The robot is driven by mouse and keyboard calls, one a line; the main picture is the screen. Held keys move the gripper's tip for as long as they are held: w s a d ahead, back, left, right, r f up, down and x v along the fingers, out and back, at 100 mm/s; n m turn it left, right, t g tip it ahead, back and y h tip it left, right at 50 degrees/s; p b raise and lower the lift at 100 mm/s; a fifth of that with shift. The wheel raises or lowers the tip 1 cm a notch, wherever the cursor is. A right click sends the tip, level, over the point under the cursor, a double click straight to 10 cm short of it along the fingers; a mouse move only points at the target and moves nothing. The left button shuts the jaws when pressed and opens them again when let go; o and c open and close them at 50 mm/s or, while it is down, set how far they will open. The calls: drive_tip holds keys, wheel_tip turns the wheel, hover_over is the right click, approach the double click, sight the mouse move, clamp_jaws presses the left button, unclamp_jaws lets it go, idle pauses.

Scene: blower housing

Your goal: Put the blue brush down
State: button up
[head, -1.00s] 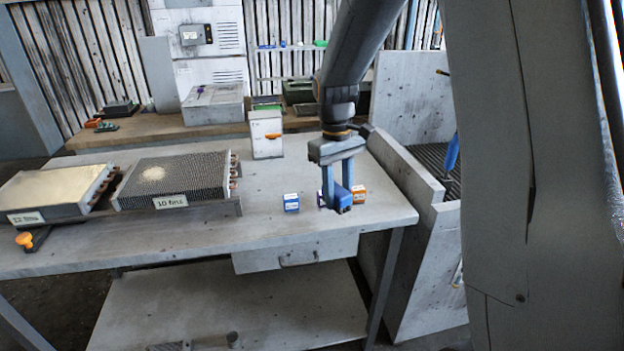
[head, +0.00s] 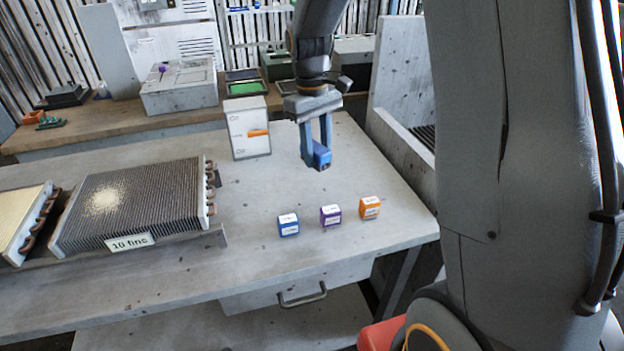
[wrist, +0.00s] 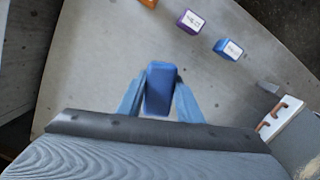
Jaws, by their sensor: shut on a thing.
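My gripper (head: 317,158) is shut on the blue brush (head: 322,155), a small blue block between its two blue fingers. In the head view it is over the right part of the grey table (head: 260,190), behind a row of small labelled blocks. In the wrist view the brush (wrist: 160,88) sits between the fingertips (wrist: 160,95), with table surface beyond it. I cannot tell how far above the table the brush is. Its underside and any bristles are hidden.
Blue (head: 288,225), purple (head: 330,215) and orange (head: 369,208) blocks stand along the table's front right. A white box (head: 248,130) stands left of my gripper. A finned coil (head: 135,205) labelled "10 fins" lies at left. Bare tabletop lies between coil and blocks.

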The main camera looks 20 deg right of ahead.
wheel_tip(320, 180, down, 9)
drive_tip(key=shift+f+p, duration=0.1)
drive_tip(key=shift+p, duration=1.1)
drive_tip(key=shift+f, duration=0.15)
drive_tip(key=o, duration=1)
drive_tip(key=r+b, duration=0.1)
drive_tip(key=r, duration=0.2)
drive_tip(key=r+b, duration=0.1)
drive_tip(key=r, duration=0.3)
drive_tip(key=w+r+b, duration=0.1)
drive_tip(key=r, duration=0.3)
drive_tip(key=shift+w+a, duration=0.1)
drive_tip(key=shift+a, duration=0.2)
drive_tip(key=shift+r+b, duration=0.3)
drive_tip(key=shift+r, duration=0.2)
drive_tip(key=s+f+m+t, duration=0.1)
drive_tip(key=s+f+m, duration=0.1)
drive_tip(key=s, duration=0.7)
drive_tip(key=s+f+m+t, duration=0.1)
drive_tip(key=s+f+m, duration=0.1)
drive_tip(key=s, duration=0.7)
drive_tip(key=shift+f+m+t+y, duration=0.3)
drive_tip(key=shift+f, duration=0.35)
drive_tip(key=shift+d, duration=0.1)
drive_tip(key=shift+c, duration=0.4)
